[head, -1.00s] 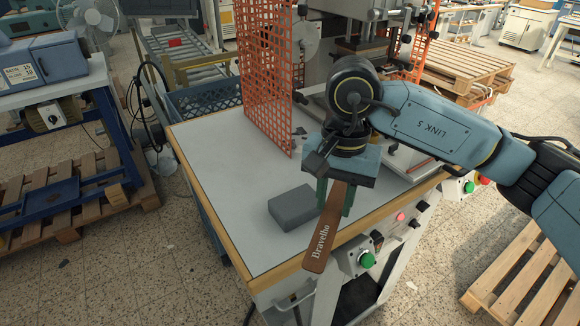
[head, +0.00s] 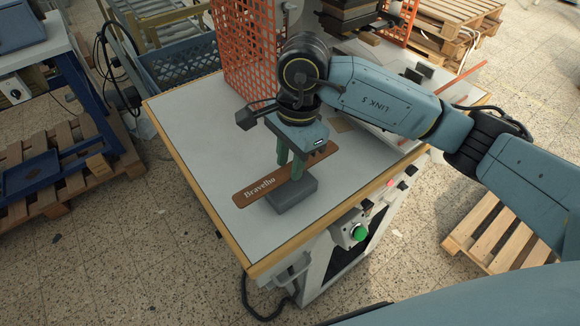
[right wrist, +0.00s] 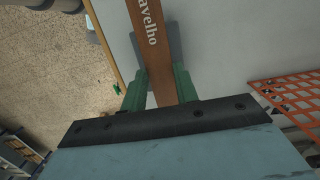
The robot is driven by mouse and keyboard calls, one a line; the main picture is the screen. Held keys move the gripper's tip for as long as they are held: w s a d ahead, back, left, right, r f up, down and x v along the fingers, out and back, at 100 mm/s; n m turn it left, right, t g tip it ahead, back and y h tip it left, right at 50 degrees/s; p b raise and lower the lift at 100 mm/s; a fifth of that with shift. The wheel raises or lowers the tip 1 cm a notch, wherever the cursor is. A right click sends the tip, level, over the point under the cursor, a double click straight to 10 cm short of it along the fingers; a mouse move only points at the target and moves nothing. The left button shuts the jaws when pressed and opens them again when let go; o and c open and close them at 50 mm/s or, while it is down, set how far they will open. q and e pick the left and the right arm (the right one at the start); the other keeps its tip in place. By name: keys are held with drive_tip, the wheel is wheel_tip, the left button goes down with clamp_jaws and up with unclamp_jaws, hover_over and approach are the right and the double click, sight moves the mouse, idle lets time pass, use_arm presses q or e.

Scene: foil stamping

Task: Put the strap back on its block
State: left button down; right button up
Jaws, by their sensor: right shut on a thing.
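The strap (head: 262,187) is a long brown strip lettered "Bravelho". My right gripper (head: 290,170) is shut on it, with green fingers on either side; the right wrist view shows the strap (right wrist: 148,30) between the fingers (right wrist: 163,88). The grey block (head: 293,196) sits on the table near its front edge. The strap crosses over the block, its lettered end reaching out past the block to the left. The block also shows behind the strap in the right wrist view (right wrist: 175,44). I cannot tell whether strap and block touch. My left gripper is not in view.
The pale table (head: 190,130) has a wooden edge and free room left of the block. An orange mesh guard (head: 245,60) and the press (head: 350,15) stand at the back. A green button (head: 359,232) is on the front panel below the table edge.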

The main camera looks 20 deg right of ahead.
sight(289, 171)
wheel_tip(289, 171, down, 3)
drive_tip(key=shift+f, duration=0.1)
drive_tip(key=shift+f, duration=0.1)
drive_tip(key=o, duration=0.9)
drive_tip(key=shift+o, duration=0.2)
